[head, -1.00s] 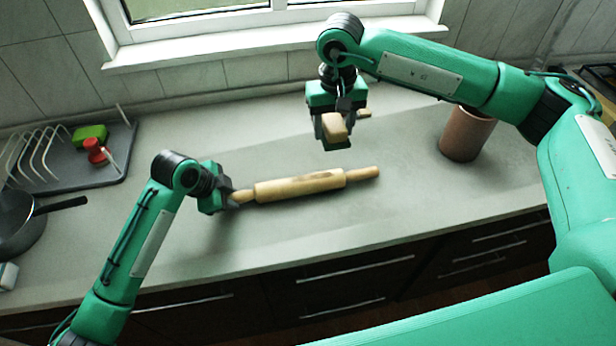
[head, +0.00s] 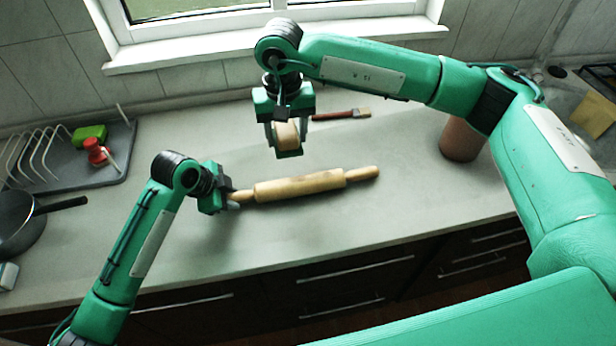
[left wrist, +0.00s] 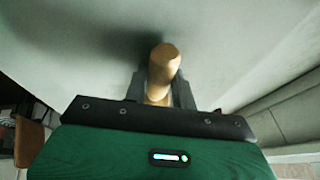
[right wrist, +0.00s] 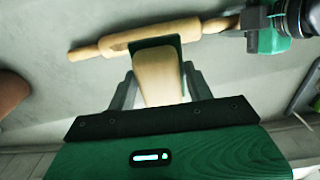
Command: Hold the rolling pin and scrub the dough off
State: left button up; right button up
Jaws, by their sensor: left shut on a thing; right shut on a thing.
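The wooden rolling pin (head: 300,187) lies across the counter, its left handle in my left gripper (head: 232,199). In the left wrist view the handle's round end (left wrist: 165,62) sticks out between the fingers. My right gripper (head: 287,143) is shut on a tan wooden scrubber (right wrist: 158,78) with a dark green edge, above the counter behind the pin. In the right wrist view the scrubber's far edge overlaps the pin's barrel (right wrist: 125,41); I see no clear contact.
A red-handled brush (head: 340,115) lies behind the pin. A brown pot (head: 461,140) stands at right, partly behind my right arm.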

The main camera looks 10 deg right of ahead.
send_over(290, 182)
jog(key=shift+f, duration=5.05)
jog(key=shift+f, duration=1.5)
jog(key=shift+w+d+r, duration=0.1)
jog(key=shift+d, duration=5)
jog(key=shift+a+f, duration=0.15)
jog(key=shift+a, duration=1.25)
jog(key=shift+a+f, duration=0.1)
jog(key=shift+a, duration=3.6)
